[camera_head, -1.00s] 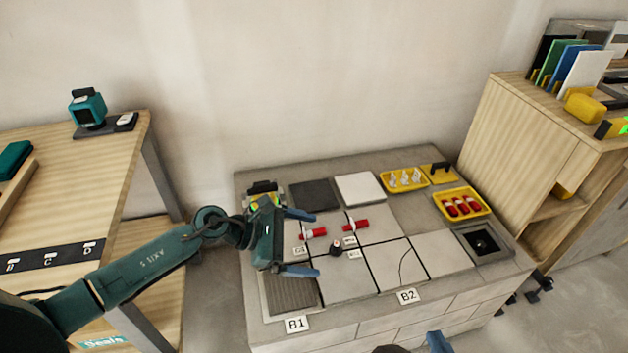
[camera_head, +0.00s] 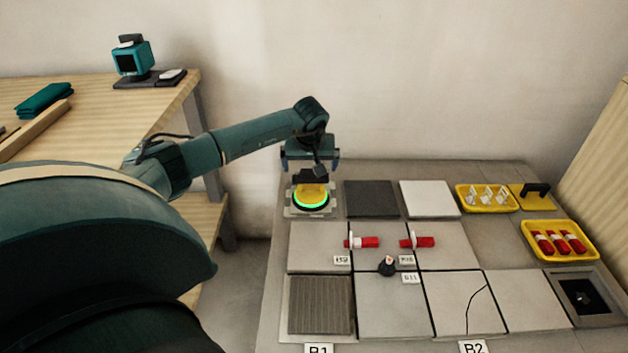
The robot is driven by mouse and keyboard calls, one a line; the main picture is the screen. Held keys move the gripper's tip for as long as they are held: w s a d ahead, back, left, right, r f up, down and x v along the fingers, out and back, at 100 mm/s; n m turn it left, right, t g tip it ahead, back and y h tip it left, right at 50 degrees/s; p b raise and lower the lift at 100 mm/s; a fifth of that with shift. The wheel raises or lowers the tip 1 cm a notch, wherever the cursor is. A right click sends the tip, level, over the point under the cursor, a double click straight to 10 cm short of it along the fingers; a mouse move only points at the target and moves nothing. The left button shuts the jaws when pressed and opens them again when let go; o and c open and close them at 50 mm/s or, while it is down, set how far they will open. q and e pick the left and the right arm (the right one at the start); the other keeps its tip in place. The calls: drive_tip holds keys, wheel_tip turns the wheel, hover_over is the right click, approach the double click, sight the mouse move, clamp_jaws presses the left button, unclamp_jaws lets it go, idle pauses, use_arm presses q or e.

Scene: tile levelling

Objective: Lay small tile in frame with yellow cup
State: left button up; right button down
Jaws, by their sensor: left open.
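The yellow cup (camera_head: 312,189) with a glowing green ring around its base stands upright at the back left of the slab. It rests on a small pale square plate (camera_head: 292,213); I cannot tell whether that is the small tile. My left gripper (camera_head: 310,166) is open above the cup, its fingers apart on either side of the cup's dark top. I cannot tell whether they touch it. A grey square frame (camera_head: 604,312) with a dark recess and a black piece inside sits at the right front. My right gripper is out of view.
A dark tile (camera_head: 371,199) and a white tile (camera_head: 430,199) lie right of the cup. Red clips (camera_head: 366,242) and a dark knob (camera_head: 387,266) stand on the laid tiles. Yellow trays (camera_head: 558,241) stand at the right. A wooden table (camera_head: 100,110) is at the left.

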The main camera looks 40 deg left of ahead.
sight(311, 176)
use_arm(q)
drive_tip(key=b+x, duration=0.3)
drive_tip(key=x, duration=0.6)
drive_tip(key=shift+d, duration=0.15)
drive_tip(key=shift+w+f, duration=0.1)
drive_tip(key=shift+f, duration=0.25)
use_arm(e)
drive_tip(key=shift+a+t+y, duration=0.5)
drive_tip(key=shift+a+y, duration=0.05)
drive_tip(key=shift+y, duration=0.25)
use_arm(q)
drive_tip(key=c, duration=0.9)
drive_tip(key=shift+o, duration=0.3)
drive_tip(key=o, duration=0.8)
drive_tip(key=shift+o, duration=0.2)
drive_tip(key=shift+r, duration=0.1)
